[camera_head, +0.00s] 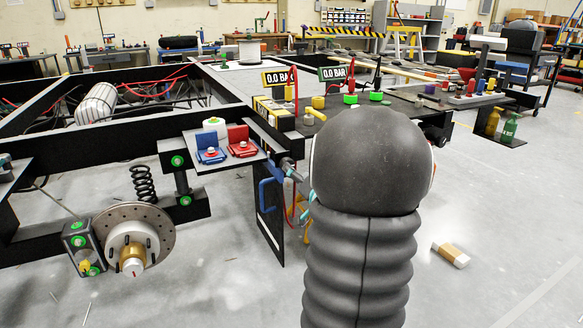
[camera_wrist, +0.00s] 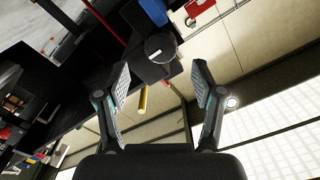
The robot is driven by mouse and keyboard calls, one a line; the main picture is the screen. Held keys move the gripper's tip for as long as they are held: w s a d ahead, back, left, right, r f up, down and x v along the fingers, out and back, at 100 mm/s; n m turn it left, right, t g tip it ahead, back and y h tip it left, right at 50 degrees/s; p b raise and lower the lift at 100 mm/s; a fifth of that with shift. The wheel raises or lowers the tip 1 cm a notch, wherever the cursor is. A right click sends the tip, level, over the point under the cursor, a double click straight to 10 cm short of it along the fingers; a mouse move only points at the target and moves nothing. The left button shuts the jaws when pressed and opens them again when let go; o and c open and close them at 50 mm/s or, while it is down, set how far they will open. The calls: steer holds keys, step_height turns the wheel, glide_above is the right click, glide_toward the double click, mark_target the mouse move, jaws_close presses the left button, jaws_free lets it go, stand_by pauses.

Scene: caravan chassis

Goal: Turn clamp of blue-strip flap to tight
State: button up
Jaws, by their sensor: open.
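A black flap (camera_head: 268,235) hangs below the chassis corner, with a blue curved part (camera_head: 267,194) at its upper edge. A grey cylindrical part (camera_head: 288,166) sits just right of it; I cannot tell for sure whether this is the clamp. My gripper (camera_head: 306,195) is beside these parts, mostly hidden behind my dark arm. In the wrist view my gripper (camera_wrist: 160,88) is open, with nothing between its pads. A round black knob (camera_wrist: 160,47) with a pale mark lies beyond the fingertips, near a blue strip (camera_wrist: 153,11). The clamp's setting cannot be read.
A shelf holds a blue latch (camera_head: 210,151) and a red latch (camera_head: 241,147). A brake disc (camera_head: 133,235) stands at lower left. A yellow rod (camera_wrist: 143,98) shows in the wrist view.

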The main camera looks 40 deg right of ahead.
steer(key=shift+v, duration=2.8)
steer(key=s+d+f+g+h, duration=0.1)
steer(key=s+d+f+g, duration=0.2)
steer(key=f+g, duration=0.15)
steer(key=s+d+f+g+h, duration=0.2)
steer(key=s+d+f+g, duration=0.1)
steer(key=f, duration=0.2)
steer(key=s+a+f+g, duration=0.2)
steer(key=s+a+g, duration=0.2)
steer(key=s+a+r+n+y, duration=0.2)
steer(key=s+a+r+n, duration=0.1)
steer(key=a, duration=0.9)
steer(key=s+a+r+n+y, duration=0.2)
steer(key=a+r+n+y, duration=0.1)
steer(key=a, duration=0.9)
steer(key=s+a+r+n+y, duration=0.2)
steer(key=s+a+r+n, duration=0.1)
steer(key=a, duration=0.9)
steer(key=shift+s+r+n, duration=0.25)
steer(key=shift+s+n, duration=0.05)
